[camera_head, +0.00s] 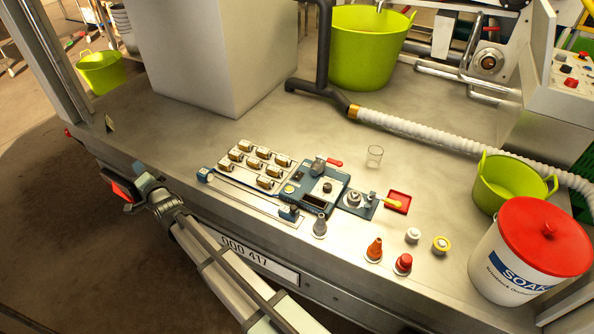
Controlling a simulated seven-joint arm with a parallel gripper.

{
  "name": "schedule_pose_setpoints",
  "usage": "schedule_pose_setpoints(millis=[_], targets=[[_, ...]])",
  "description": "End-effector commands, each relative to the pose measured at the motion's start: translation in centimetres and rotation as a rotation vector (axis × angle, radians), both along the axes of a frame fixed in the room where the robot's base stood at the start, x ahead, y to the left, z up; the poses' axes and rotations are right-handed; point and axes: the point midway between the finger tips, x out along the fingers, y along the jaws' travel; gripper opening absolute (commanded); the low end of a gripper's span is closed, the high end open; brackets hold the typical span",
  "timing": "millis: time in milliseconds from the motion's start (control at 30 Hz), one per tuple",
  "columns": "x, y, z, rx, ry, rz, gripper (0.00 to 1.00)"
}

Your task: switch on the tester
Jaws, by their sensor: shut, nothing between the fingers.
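What appears to be the tester is a blue box (326,202) in the middle of the steel deck. Its top carries a dark knob, a small dark window, a yellowish round part at its left and a metal fitting with a red lever (334,162) at its back. I cannot tell which part is its switch. My gripper (141,178) is at the deck's front left edge, well left of the tester and apart from it. It is shut and empty. Its fingertips are small and hard to make out.
A tray of several small blocks (237,156) and a long bar (245,195) lie left of the tester. A glass (375,154), a red dish (398,201), small bottles (374,249) and a white bucket (497,262) stand right. A large grey box (215,55) stands behind.

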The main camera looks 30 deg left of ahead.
Motion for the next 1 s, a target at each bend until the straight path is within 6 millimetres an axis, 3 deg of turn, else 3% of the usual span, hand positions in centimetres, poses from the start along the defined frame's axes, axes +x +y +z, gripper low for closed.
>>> schedule_pose_setpoints(millis=[33,200,333,467,767,1000], targets=[[-0.1,1.1,1.4,0.018,-0.004,0.002,0.00],[0.3,3.1,4.7,0.025,-0.035,-0.002,0.00],[2.1,3.8,6.3,-0.040,-0.090,-0.013,0.00],[4.9,3.4,6.1,-0.164,-0.165,-0.021,0.00],[13.3,-0.5,3.7,-0.555,-0.363,0.015,0.00],[19.6,-6.1,2.0,-0.876,-0.505,0.125,0.00]])
